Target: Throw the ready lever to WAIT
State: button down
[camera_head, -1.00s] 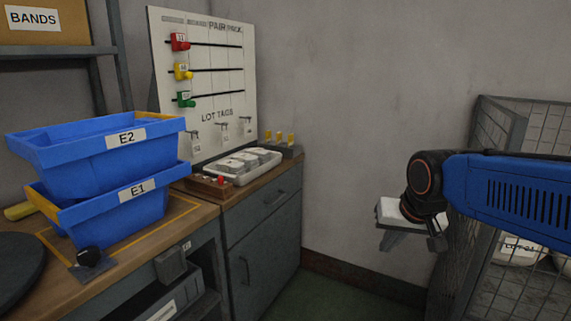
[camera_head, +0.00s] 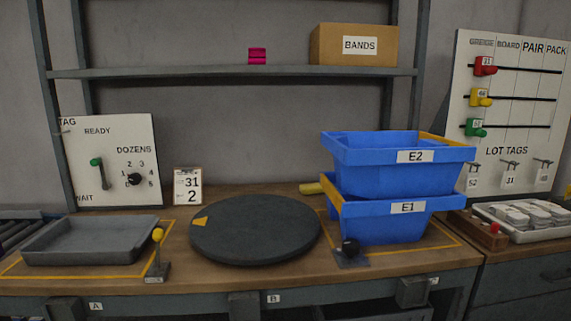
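The ready lever (camera_head: 97,163) is on a white panel (camera_head: 125,190) standing at the back left of the bench. Its green knob is up, nearer the word READY than the word WAIT at the panel's lower left. A black dial with numbers, marked DOZENS, sits to the right of the lever on the same panel. My gripper is not in view.
A grey tray (camera_head: 60,243) lies in front of the panel, with a yellow-knobbed post (camera_head: 158,250) at its right. A dark round turntable (camera_head: 255,232) and stacked blue bins (camera_head: 375,220) stand further right. A card reading 31 and 2 (camera_head: 187,187) stands beside the panel.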

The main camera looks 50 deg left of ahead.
aim_at(106, 186)
jog(key=u, duration=2.8)
